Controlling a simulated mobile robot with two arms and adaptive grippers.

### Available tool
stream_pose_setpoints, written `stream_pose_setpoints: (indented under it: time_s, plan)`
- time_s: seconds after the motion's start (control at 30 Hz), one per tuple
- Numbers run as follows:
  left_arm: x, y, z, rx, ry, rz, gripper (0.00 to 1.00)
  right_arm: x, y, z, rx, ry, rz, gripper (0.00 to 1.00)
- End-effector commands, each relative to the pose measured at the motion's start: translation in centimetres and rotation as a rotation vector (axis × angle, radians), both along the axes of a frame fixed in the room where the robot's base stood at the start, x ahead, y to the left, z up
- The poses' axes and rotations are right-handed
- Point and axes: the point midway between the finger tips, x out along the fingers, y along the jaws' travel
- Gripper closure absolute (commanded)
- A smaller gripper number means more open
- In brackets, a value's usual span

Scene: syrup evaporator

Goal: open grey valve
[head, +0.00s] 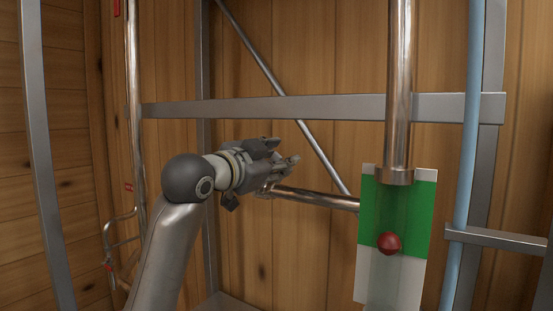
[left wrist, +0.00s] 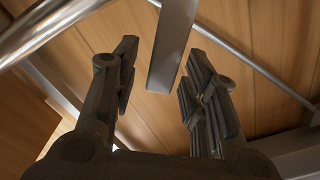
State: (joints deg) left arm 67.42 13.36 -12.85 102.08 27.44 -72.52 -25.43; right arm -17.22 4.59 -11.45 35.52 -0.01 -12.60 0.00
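I cannot clearly make out a grey valve in either view. My left gripper (head: 284,153) is in the middle of the head view, pointing right, just above the left end of a shiny horizontal pipe (head: 322,199). In the left wrist view the two fingers of this gripper (left wrist: 160,62) are spread apart. A flat grey metal bar (left wrist: 171,50) shows between and beyond them. I cannot tell whether anything touches the fingers. My right gripper is not in view.
A green and white panel (head: 398,213) with a red ball (head: 388,243) stands right, below a vertical steel pipe (head: 399,80). A grey crossbar (head: 330,107) runs behind my arm. A blue pipe (head: 468,130) is farther right. A wooden wall (head: 300,55) closes the back.

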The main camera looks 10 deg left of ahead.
Motion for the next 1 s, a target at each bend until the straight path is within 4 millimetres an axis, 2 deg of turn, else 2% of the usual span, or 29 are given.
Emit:
stream_pose_setpoints:
  time_s: [0.23, 0.37, 0.47, 0.8, 1.0]
  plan:
    - [0.0, 0.0, 0.0, 0.000, 0.000, 0.000, 0.59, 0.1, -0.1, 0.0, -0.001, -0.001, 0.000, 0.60]
    - [-0.7, 0.3, 0.0, -0.001, 0.000, 0.001, 0.59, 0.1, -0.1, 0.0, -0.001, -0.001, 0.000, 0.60]
    - [-2.0, 0.8, 0.0, 0.000, -0.002, 0.001, 0.59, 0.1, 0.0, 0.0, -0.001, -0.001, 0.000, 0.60]
    - [-8.2, 3.1, 0.0, 0.002, -0.002, 0.003, 0.59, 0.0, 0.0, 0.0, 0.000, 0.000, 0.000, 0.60]
    - [-10.6, 3.9, 0.0, 0.000, -0.001, 0.001, 0.59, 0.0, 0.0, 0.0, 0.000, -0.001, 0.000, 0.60]
